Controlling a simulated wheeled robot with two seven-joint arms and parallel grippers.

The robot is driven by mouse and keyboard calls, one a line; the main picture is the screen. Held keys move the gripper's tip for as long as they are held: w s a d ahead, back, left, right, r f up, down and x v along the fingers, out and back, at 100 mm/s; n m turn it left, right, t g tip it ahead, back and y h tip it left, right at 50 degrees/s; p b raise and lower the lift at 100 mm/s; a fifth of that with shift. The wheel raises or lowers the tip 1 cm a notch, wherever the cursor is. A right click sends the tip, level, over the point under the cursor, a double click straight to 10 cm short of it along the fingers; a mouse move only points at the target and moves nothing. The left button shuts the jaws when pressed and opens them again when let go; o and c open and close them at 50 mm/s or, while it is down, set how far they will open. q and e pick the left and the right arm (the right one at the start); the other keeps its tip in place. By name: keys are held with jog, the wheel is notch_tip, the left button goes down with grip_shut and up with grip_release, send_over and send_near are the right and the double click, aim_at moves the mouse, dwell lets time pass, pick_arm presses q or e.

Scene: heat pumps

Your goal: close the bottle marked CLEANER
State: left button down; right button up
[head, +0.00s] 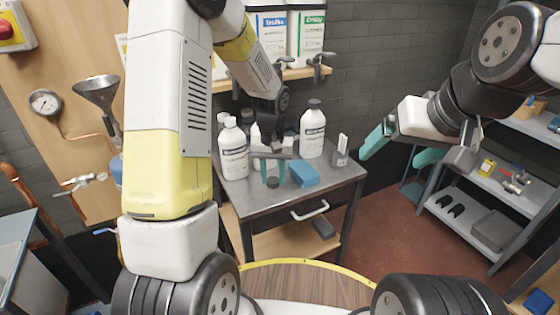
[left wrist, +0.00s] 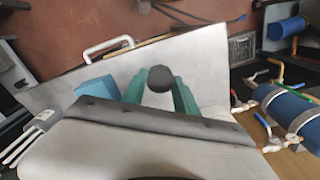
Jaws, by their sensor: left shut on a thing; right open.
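My left gripper (head: 272,178) is over the small metal table, pointing down, with its teal fingers shut on a dark round cap (head: 273,183). In the left wrist view the cap (left wrist: 159,79) sits between the teal fingertips (left wrist: 160,85). White labelled bottles stand on the table: one at the left (head: 233,152), one at the back right (head: 312,132), and others partly hidden behind my left gripper. The label words are too small to read, so I cannot tell which is CLEANER. My right gripper (head: 392,160) is open and empty, in the air right of the table.
A blue block (head: 303,173) lies on the table (head: 325,178) right of my left gripper. A holder with white sticks (head: 341,152) stands at the right edge. A shelf with large containers (head: 306,36) hangs behind. The table's front is clear.

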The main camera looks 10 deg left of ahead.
pick_arm(q)
jog(key=s+r, duration=0.1)
jog(key=s, duration=1)
jog(key=shift+s+d, duration=0.35)
jog(key=shift+d, duration=0.1)
jog(key=shift+w, duration=0.1)
